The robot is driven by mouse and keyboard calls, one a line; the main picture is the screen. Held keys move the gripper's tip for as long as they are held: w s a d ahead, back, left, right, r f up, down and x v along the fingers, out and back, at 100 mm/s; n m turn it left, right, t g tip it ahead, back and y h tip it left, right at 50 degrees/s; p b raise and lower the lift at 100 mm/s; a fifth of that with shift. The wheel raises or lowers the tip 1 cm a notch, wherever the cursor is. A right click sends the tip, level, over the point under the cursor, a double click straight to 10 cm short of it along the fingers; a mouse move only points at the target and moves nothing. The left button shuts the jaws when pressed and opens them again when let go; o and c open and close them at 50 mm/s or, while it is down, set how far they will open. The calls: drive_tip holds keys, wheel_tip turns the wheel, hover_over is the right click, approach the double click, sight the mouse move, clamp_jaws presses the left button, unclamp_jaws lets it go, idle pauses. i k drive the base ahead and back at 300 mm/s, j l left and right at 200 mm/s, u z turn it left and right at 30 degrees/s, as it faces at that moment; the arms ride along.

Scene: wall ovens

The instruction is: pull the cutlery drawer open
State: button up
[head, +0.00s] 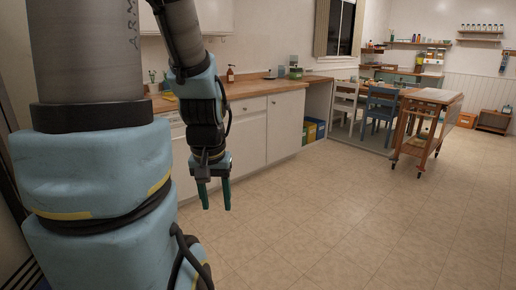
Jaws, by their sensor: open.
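White base cabinets line the wall under a wooden counter. A drawer front (248,108) is in the top row of the cabinets, just under the counter, and looks closed. More fronts to its left are partly hidden behind my arm. I cannot tell which drawer holds the cutlery. My gripper (216,207) hangs in front of the cabinets, below drawer height in the picture, with its green fingers pointing down. The fingers are apart with nothing between them. It does not appear to touch the cabinets.
The wooden counter (245,89) carries a brown bottle (231,74) and small items. Coloured bins (314,130) stand beyond the cabinets. A wheeled wooden cart (423,128) and chairs (379,108) are farther right. The tiled floor (330,220) in front is clear.

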sight(241, 108)
drive_tip(key=i+l+z, duration=0.2)
drive_tip(key=i, duration=0.7)
drive_tip(key=i+l+z, duration=0.15)
drive_tip(key=i, duration=0.7)
drive_tip(key=i+l+u, duration=0.2)
drive_tip(key=i+u, duration=0.25)
drive_tip(key=i, duration=0.25)
drive_tip(key=i+l+u, duration=0.45)
drive_tip(key=i, duration=0.2)
drive_tip(key=i+l+u, duration=0.5)
drive_tip(key=i+l, duration=0.05)
drive_tip(key=l, duration=0.1)
